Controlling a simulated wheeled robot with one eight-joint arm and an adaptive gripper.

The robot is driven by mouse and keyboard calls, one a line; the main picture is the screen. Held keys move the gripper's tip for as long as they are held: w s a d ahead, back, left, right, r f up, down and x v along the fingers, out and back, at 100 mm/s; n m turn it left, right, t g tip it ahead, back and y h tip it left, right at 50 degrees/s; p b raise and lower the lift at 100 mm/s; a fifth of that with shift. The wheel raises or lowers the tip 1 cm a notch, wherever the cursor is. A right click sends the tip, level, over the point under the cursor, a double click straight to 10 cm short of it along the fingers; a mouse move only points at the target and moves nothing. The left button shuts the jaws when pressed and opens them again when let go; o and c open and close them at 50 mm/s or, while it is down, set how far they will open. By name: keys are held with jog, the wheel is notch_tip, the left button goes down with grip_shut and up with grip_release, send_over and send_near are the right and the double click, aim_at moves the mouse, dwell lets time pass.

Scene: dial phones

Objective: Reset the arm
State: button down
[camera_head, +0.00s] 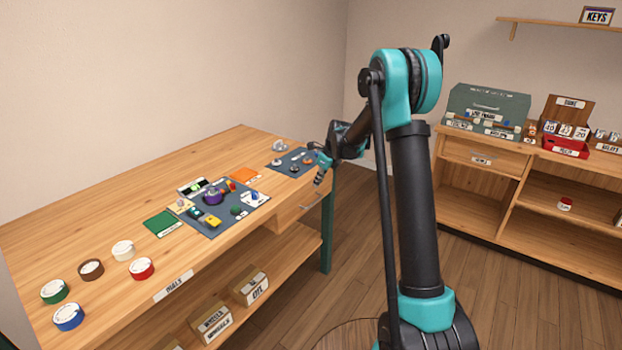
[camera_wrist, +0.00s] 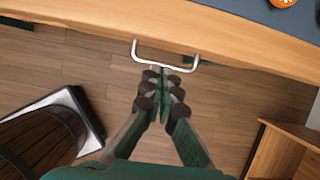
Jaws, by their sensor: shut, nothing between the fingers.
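My gripper (camera_head: 319,179) hangs at the end of my bent arm, by the right end of the workbench, with its fingers pointing down. In the wrist view the fingers (camera_wrist: 163,88) are shut together with nothing between them. A silver drawer handle (camera_wrist: 194,66) lies just beyond the fingertips in that view; I cannot tell whether they touch it. The drawer front (camera_head: 299,208) is below the bench top in the head view.
The wooden workbench (camera_head: 100,220) holds several coloured dials, a grey-blue mat (camera_head: 222,226) with small parts and another mat (camera_head: 283,167). A shelf unit (camera_head: 485,180) with boxes stands at right. The floor (camera_head: 360,250) between them is open.

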jog(key=s+d+r+n+h, duration=0.1)
jog(key=s+d+r+n, duration=0.2)
jog(key=s, duration=0.4)
jog(key=s+d+r+n+t, duration=0.1)
jog(key=s+d+n, duration=0.3)
jog(key=s+n, duration=0.25)
jog(key=s+d+r+n+h, duration=0.1)
jog(key=s+d+r+n, duration=0.15)
jog(key=s, duration=0.55)
jog(key=s+d+f+n, duration=0.3)
jog(key=s+n, duration=0.3)
jog(key=s, duration=0.4)
jog(key=s+d+f+n+h, duration=0.1)
jog(key=s+d+f+n, duration=0.1)
jog(key=s+d+n, duration=0.2)
jog(key=s+n, duration=0.3)
jog(key=s, duration=0.4)
jog(key=shift+f+t+h, duration=0.3)
jog(key=shift+f, duration=0.1)
jog(key=c, duration=2.2)
grip_release()
